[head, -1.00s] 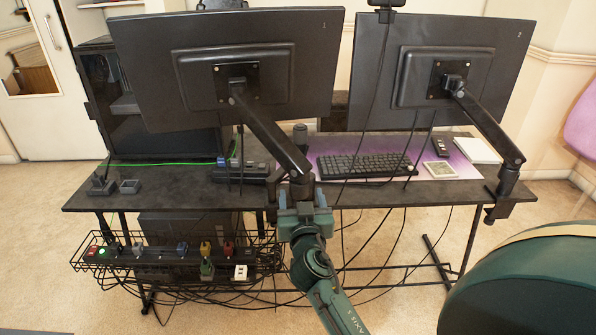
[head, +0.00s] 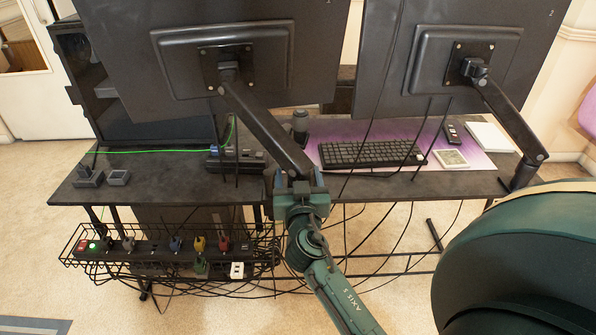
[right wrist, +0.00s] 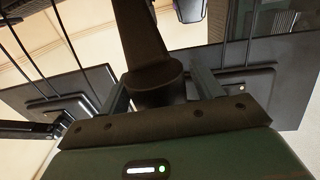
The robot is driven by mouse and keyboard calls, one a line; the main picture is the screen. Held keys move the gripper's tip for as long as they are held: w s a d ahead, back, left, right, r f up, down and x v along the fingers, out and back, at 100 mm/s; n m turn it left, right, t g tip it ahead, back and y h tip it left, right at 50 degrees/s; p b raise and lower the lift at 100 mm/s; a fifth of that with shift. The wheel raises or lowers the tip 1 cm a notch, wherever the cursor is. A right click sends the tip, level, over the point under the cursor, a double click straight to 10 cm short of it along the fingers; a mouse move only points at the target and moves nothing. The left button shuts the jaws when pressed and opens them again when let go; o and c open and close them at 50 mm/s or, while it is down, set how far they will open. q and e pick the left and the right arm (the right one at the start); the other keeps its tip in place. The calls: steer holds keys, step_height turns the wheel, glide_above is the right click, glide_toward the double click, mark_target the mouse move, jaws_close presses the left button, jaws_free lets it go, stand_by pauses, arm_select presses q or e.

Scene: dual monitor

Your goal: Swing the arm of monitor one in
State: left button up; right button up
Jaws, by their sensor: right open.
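Monitor one (head: 215,100) is the left of two black monitors, seen from behind in the head view. Its black arm (head: 262,125) slopes from the back plate down and right to a joint near the desk's near edge. My right gripper (head: 294,183) is at the lower end of that arm. In the right wrist view, my right gripper (right wrist: 163,88) is open, with one finger on each side of the dark arm's round joint (right wrist: 157,82). I cannot tell whether the fingers touch it. My left gripper is out of view.
Monitor two (head: 450,62) and its arm (head: 512,118) stand to the right. The desk (head: 400,185) holds a keyboard (head: 370,154) and a small speaker-like cylinder (head: 300,122). Cables hang below, beside a wire basket (head: 110,262) with a power strip.

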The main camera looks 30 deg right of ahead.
steer(key=shift+c, duration=0.6)
steer(key=shift+a, duration=0.1)
steer(key=c, duration=1.2)
